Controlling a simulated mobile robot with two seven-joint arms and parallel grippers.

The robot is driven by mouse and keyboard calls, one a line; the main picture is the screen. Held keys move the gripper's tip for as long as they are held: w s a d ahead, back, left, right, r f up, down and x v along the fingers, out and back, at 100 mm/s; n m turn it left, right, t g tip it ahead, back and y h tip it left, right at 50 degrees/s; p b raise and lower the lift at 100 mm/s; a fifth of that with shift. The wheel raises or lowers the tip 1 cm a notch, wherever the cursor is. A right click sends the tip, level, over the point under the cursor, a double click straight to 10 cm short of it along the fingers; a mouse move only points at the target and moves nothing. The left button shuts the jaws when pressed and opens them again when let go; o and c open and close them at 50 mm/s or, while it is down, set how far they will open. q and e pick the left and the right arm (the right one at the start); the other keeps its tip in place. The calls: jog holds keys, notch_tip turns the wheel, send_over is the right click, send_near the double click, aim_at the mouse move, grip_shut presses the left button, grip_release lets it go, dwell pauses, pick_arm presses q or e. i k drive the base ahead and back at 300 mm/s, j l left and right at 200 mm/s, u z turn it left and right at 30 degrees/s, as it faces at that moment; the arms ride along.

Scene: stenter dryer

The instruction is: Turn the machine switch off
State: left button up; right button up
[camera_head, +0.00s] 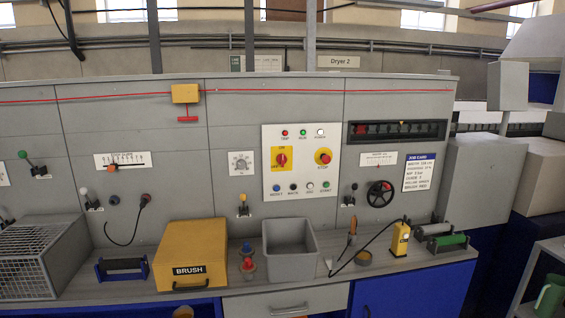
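The machine switch (281,160) is a red rotary knob on a yellow plate, on the white control panel (300,198) in the middle of the grey machine front. "ON" is marked above the knob and "OFF" at its lower left. The knob is too small for me to tell which mark it points to. A red stop button (323,157) on yellow sits to its right. Neither of my grippers is in the head view.
Below the panel, a grey shelf holds a yellow brush box (190,250), a grey bin (290,262), red and blue knobs (247,264) and a yellow handheld device (400,239) with a black cable. A black handwheel (380,194) is at right. Space before the panel is clear.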

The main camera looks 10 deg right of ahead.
aim_at(281, 159)
jog(key=i+j, duration=0.65)
jog(key=i+j+z, duration=0.1)
jog(key=i+j, duration=0.55)
jog(key=j, duration=0.1)
